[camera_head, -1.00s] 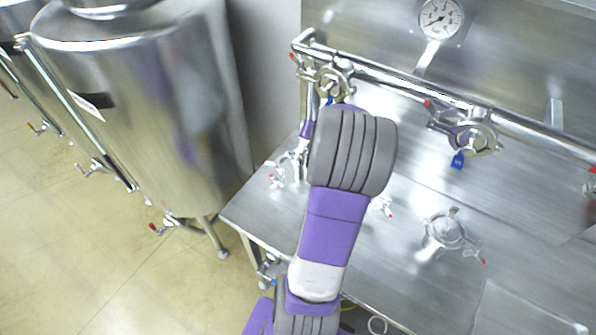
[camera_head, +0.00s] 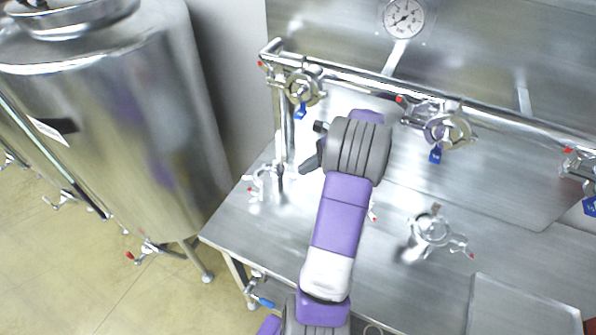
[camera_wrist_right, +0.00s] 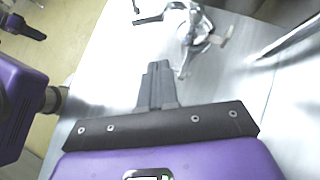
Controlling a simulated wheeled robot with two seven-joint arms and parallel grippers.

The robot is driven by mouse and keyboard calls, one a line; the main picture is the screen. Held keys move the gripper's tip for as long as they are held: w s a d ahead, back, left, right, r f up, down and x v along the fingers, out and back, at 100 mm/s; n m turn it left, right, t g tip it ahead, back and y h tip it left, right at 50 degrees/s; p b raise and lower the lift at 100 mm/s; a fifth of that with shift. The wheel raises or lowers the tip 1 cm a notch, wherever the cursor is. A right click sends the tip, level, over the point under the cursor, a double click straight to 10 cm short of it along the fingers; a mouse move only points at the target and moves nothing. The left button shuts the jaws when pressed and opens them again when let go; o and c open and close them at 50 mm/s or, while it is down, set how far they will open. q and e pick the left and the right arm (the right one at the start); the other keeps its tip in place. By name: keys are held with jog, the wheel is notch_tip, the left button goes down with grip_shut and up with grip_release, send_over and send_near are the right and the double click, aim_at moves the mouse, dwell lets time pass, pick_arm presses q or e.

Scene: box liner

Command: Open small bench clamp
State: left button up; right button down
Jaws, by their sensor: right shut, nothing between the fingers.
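A small silver clamp (camera_head: 265,180) with red-tipped ends stands near the bench's left edge in the head view. It seems to be the clamp (camera_wrist_right: 195,42) ahead of my fingers in the right wrist view. My right gripper (camera_head: 308,166) is just to its right, partly hidden by my wrist. In the right wrist view my right gripper (camera_wrist_right: 157,68) is shut and empty, apart from the clamp. A larger ring-shaped clamp (camera_head: 433,230) lies farther right on the bench. My left gripper is not clearly visible.
A steel pipe (camera_head: 360,80) with clamps and blue tags runs above the back of the metal bench (camera_head: 390,290). A large steel tank (camera_head: 120,130) stands left of the bench. A gauge (camera_head: 404,17) is on the back wall. My right arm covers the bench's middle.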

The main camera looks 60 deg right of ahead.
pick_arm(q)
jog(key=shift+f+b, duration=0.65)
jog(key=shift+f, duration=0.1)
pick_arm(e)
jog(key=w+a+r+x, duration=0.1)
jog(key=r+x, duration=0.1)
jog(key=x, duration=0.9)
jog(key=shift+w, duration=0.4)
